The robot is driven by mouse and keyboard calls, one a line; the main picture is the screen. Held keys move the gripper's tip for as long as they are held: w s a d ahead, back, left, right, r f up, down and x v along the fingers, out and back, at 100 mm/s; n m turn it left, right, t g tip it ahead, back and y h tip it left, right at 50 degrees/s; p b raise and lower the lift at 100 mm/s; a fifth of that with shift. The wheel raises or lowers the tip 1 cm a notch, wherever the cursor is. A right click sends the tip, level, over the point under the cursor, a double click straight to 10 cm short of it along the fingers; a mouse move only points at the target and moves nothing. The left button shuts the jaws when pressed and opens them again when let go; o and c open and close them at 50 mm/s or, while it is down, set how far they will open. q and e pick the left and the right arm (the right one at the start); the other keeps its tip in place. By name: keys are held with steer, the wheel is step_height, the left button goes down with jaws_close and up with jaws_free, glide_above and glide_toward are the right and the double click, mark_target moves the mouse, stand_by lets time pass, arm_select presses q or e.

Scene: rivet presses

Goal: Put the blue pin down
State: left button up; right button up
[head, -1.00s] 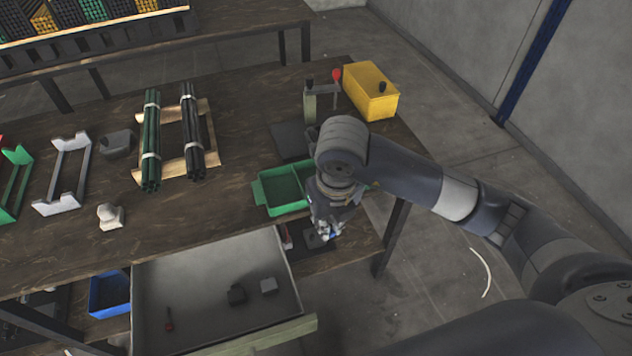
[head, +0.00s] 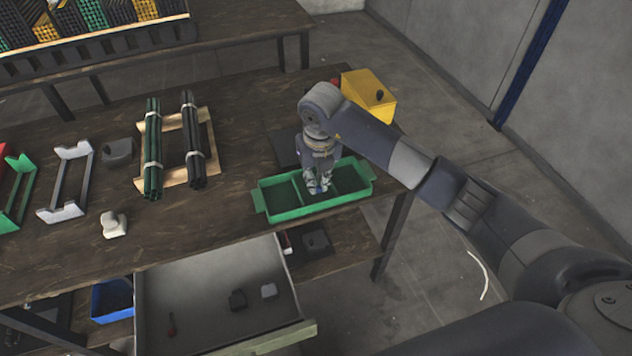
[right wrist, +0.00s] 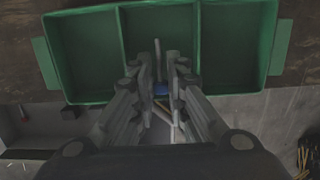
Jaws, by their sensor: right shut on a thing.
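My right gripper (head: 318,186) points down over the green three-compartment tray (head: 279,217), near its middle compartment. It is shut on the blue pin (head: 320,190), of which only a small blue part shows between the fingertips. In the right wrist view the blue part (right wrist: 161,89) sits between the fingers of the gripper (right wrist: 162,82), and a thin pale shaft shows beyond it. The tray (right wrist: 39,62) lies behind the fingers there, and its compartments look empty. I cannot tell whether the pin touches the tray. My left gripper is not in view.
A yellow box (head: 368,97) stands behind the tray. Dark green rods (head: 152,150) and black rods (head: 192,140) lie bundled on a wooden frame to the left. An open drawer (head: 200,275) sticks out below the table.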

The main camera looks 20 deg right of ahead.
steer(key=shift+w+d, duration=0.1)
steer(key=shift+w, duration=0.5)
step_height(320, 180, down, 4)
steer(key=shift+r+p, duration=0.25)
steer(key=shift+p, duration=0.25)
steer(key=shift+f, duration=0.1)
steer(key=shift+f, duration=0.15)
steer(key=o, duration=0.7)
